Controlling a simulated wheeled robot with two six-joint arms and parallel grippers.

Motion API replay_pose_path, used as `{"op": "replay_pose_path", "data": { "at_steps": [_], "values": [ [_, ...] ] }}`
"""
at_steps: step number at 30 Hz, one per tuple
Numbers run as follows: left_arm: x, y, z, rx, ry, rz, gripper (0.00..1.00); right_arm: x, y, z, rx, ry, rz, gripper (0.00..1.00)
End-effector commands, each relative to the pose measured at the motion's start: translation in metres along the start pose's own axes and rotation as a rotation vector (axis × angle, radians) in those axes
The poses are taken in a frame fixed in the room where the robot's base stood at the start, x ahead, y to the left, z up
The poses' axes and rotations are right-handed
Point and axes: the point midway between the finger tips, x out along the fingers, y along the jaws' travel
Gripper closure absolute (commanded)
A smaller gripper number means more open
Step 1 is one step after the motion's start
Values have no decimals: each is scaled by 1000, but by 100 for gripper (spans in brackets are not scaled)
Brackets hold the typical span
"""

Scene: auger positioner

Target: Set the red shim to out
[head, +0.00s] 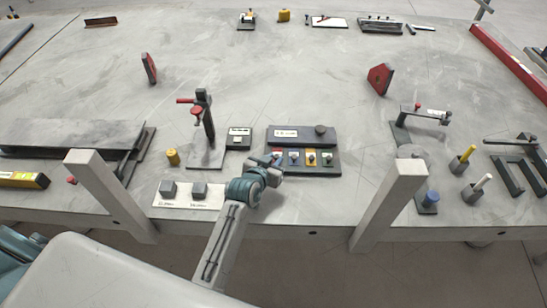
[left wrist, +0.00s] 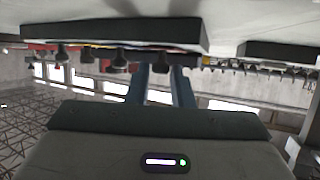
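The shim unit (head: 328,169) is a dark block near the table's front edge, with a row of coloured shims with small knobs. The red shim (head: 276,154) is at the row's left end, partly hidden by my left gripper. Beside it are a blue shim (head: 294,160) and a yellow shim (head: 311,160). My left gripper (head: 277,162) is at the red end. In the left wrist view its two blue fingers (left wrist: 165,80) are parted, with a dark knob (left wrist: 162,60) between their tips; contact is unclear. My right gripper is out of view.
A white plate with two grey blocks (head: 199,189) lies left of my left wrist. A stand with a red clamp (head: 208,122) rises behind it.

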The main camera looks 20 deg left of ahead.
Motion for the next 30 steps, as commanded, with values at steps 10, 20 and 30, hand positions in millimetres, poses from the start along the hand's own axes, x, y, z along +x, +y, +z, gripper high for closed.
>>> {"op": "replay_pose_path", "data": {
  "at_steps": [10, 20, 30],
  "values": [
    [0, 0, 1, 0, -1, 0, 62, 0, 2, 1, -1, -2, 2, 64],
    [-37, 0, 3, 0, 1, -1, 62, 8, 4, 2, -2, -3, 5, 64],
    [-96, 1, 3, 0, -1, 0, 62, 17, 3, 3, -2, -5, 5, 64]
  ]
}}
